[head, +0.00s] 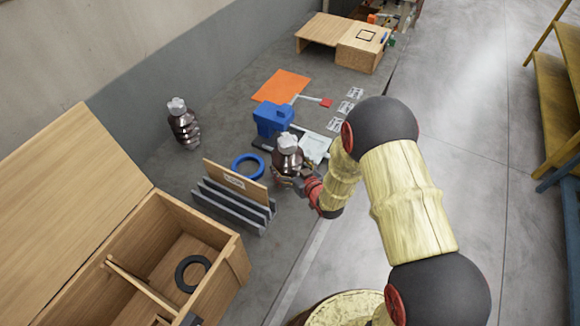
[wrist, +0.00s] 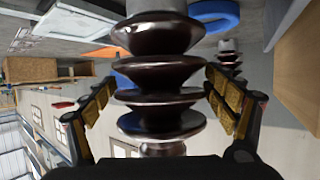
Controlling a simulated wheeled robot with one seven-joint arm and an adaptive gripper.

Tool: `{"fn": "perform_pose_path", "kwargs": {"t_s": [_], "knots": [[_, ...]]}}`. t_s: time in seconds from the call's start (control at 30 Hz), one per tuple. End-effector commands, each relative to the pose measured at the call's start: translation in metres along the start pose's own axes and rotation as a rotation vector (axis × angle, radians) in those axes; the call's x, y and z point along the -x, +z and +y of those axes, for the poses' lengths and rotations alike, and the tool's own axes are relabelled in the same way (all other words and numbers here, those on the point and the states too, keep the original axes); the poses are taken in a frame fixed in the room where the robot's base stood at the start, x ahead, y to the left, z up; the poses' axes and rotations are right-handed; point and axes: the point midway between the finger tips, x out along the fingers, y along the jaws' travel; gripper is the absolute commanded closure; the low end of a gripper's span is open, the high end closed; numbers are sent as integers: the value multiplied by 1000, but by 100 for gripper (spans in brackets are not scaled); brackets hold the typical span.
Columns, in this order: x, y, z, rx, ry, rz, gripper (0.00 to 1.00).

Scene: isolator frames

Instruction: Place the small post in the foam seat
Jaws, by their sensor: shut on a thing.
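A dark brown ribbed post (head: 288,160) with a pale grey top is in my gripper (head: 297,184). It looks roughly upright, above the bench beside the blue ring. In the wrist view the post (wrist: 160,70) fills the middle, with my gripper's padded fingers on both sides of it. A second similar post (head: 184,128) stands upright on the bench at the back left; it also shows in the wrist view (wrist: 230,58). Grey upright slabs (head: 228,206) stand in a row with a wooden board (head: 235,182) behind them. I cannot tell which part is the foam seat.
An open wooden crate (head: 232,262) with dividers and a black ring (head: 193,272) is at the front left. A blue ring (head: 248,167), blue block (head: 273,119), orange sheet (head: 281,86) and white cards (head: 346,107) lie on the bench. The bench between the far post and slabs is clear.

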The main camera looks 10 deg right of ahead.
Motion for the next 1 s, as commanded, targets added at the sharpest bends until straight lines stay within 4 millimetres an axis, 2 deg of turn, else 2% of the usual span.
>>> {"fn": "perform_pose_path", "kwargs": {"t_s": [0.2, 0.67, 0.7, 0.9, 1.0], "knots": [[-10, 17, 1, 2, 1, 12, 75], [-12, 20, 1, 2, 1, 14, 75], [-10, 28, -1, -1, 0, -3, 13], [-10, 28, -1, -1, 0, -3, 1], [-10, 28, -1, -1, 0, -3, 0]]}}
